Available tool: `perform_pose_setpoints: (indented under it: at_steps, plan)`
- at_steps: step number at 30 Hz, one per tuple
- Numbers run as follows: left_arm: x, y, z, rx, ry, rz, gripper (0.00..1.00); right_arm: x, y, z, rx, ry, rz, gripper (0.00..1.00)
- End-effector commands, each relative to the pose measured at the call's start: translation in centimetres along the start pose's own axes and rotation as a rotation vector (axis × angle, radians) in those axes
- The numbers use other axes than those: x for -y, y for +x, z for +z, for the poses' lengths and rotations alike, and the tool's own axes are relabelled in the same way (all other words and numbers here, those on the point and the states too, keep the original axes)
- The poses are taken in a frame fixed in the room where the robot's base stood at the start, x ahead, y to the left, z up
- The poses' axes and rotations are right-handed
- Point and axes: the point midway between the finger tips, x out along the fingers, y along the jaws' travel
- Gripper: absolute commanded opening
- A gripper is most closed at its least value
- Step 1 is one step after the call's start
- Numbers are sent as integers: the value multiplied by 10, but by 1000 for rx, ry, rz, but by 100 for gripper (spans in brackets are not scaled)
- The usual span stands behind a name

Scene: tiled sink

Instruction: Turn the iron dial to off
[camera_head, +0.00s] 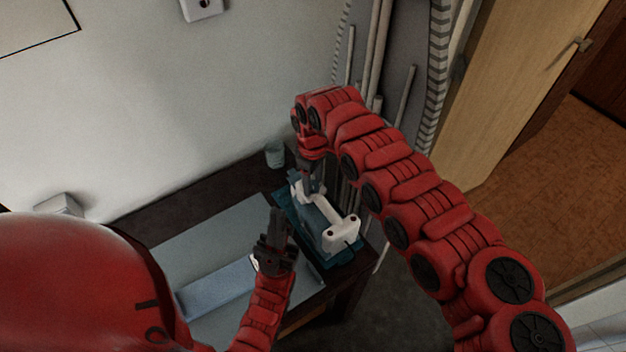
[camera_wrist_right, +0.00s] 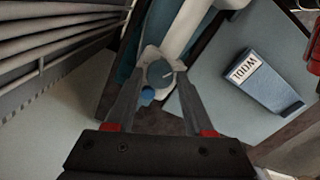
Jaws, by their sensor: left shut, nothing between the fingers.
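The white and blue iron (camera_head: 342,234) sits on a teal stand (camera_head: 347,255) at the table's right end. Its round blue-grey dial (camera_wrist_right: 160,74), with a pale pointer line, shows in the right wrist view below the white handle (camera_wrist_right: 187,28). A small blue button (camera_wrist_right: 147,96) is beside the dial. My right gripper (camera_wrist_right: 160,80) is open, its fingertips on either side of the dial; I cannot tell whether they touch it. In the head view it reaches down to the iron's far end. My left gripper (camera_head: 277,215) is shut and empty, left of the iron.
A light blue box (camera_head: 215,288) lies on the grey tabletop (camera_head: 190,252); a blue labelled box (camera_wrist_right: 262,84) shows in the right wrist view. A small cup (camera_head: 275,154) stands near the wall. Pipes or rails rise behind the iron. A wooden door is at right.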

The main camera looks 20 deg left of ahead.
Motion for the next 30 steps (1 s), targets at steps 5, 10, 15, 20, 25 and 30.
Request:
perform_pose_setpoints:
  at_steps: [5, 10, 15, 20, 25, 30]
  plan:
    - [0, 0, 0, 0, 0, 0, 0, 0, 0, 0, 0, 1, 0, 73]
    - [0, 0, 0, 0, 0, 0, 0, 0, 0, 0, 0, 1, 0, 73]
    - [0, -3, 1, 0, 0, 0, 0, -2, -8, 0, -2, 3, 3, 73]
    - [-1, -12, 2, 0, 0, 0, 0, -2, -38, -1, -5, 2, 7, 73]
    - [-1, -24, 4, 0, 0, 0, 0, -1, -84, -2, -6, 1, 7, 73]
    - [-2, -32, 5, 0, 0, 0, 0, 0, -130, -2, -3, 0, 7, 73]
